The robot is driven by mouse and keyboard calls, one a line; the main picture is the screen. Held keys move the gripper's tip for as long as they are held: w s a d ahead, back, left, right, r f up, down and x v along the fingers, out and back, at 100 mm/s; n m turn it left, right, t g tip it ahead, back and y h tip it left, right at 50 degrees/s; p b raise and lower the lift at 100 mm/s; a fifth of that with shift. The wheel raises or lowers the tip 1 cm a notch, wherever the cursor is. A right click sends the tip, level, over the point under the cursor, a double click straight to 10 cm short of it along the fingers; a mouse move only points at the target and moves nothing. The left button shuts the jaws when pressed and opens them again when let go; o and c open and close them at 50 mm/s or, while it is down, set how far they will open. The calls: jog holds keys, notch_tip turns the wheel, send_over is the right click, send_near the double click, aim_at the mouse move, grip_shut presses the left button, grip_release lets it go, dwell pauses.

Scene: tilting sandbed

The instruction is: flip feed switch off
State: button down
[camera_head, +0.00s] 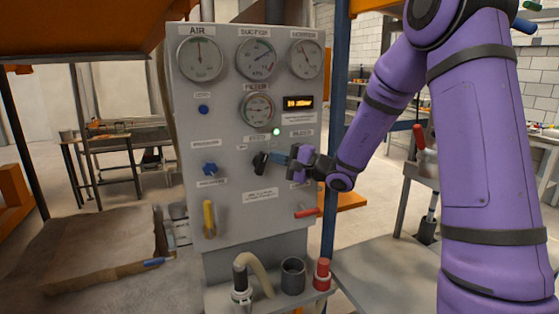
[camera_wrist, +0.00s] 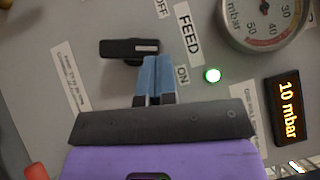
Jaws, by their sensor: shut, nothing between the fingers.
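The feed switch is a black lever (camera_wrist: 130,48) on the grey control panel, beside the FEED label (camera_wrist: 187,33) with OFF and ON marks. In the head view the black switch (camera_head: 260,162) sits below the lit green lamp (camera_head: 277,131). My gripper (camera_wrist: 155,60) has its blue fingers together and empty, with the tips at the ON-side end of the lever. I cannot tell whether they touch it. In the head view my gripper (camera_head: 272,158) reaches the panel from the right. The lamp also glows green in the wrist view (camera_wrist: 212,75).
The panel (camera_head: 240,215) carries several gauges along its top and an orange display (camera_head: 298,102). A blue knob (camera_head: 210,169), a yellow lever (camera_head: 209,218) and a red lever (camera_head: 308,212) stick out around the switch. A shelf with a hose (camera_head: 262,272) lies below.

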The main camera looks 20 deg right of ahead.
jog(key=a+r+n+g+h, duration=0.1)
jog(key=n+g, duration=0.1)
jog(key=shift+a+r+n+h, duration=0.2)
jog(key=shift+n+h, duration=0.1)
jog(key=shift+n, duration=0.1)
jog(key=shift+a+r+n+g+h, duration=0.2)
jog(key=shift+a+n+g+h, duration=0.2)
jog(key=shift+n+h, duration=0.25)
jog(key=shift+a+r+n+g+h, duration=0.15)
jog(key=shift+a+n+g+h, duration=0.25)
jog(key=shift+n+h, duration=0.25)
jog(key=shift+d, duration=0.1)
jog(key=shift+r, duration=0.8)
